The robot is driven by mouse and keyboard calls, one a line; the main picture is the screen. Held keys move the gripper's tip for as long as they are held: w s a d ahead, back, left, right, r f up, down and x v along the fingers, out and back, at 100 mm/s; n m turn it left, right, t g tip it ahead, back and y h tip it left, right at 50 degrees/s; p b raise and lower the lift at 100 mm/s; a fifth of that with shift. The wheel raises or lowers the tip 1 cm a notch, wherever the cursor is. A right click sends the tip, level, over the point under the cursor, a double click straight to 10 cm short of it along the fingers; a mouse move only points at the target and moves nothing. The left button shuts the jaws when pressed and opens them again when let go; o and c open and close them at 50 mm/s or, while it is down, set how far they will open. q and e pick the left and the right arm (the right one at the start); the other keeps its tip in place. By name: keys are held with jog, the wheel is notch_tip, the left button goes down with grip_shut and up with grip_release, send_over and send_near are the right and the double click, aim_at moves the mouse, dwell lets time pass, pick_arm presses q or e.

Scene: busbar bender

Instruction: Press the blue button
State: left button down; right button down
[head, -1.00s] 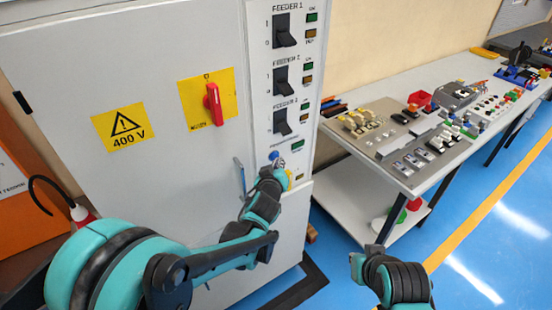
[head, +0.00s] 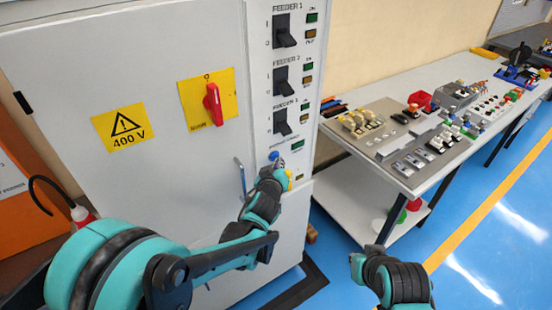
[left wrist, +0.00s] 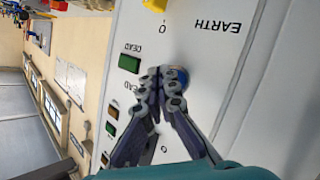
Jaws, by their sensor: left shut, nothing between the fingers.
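The blue button (head: 273,155) is on the narrow right-hand panel of the grey cabinet, below the feeder switches. My left gripper (head: 279,165) is shut and empty, with its fingertips right at the button, just below and to its right in the head view. In the left wrist view the closed fingertips (left wrist: 161,80) overlap the blue button (left wrist: 182,76) and hide part of it. I cannot tell whether they touch it or how far it is pushed in.
The panel carries black feeder switches (head: 284,81). The cabinet door has a red rotary handle (head: 212,103) on a yellow plate and a grey lever handle (head: 240,177). A workbench (head: 347,133) with electrical parts stands to the right. Blue floor is open in front of it.

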dwell(0.3)
pick_arm(q)
jog(key=shift+w+a, duration=0.25)
jog(key=shift+w, duration=0.1)
jog(key=shift+s+d, duration=0.2)
jog(key=shift+s, duration=0.1)
jog(key=shift+s+d, duration=0.1)
dwell(0.4)
jog(key=shift+s+d, duration=0.55)
jog(key=shift+s, duration=0.25)
jog(key=shift+s+d, duration=0.6)
jog(key=shift+s, duration=0.2)
jog(key=shift+s+d, duration=0.55)
jog(key=shift+s, duration=0.25)
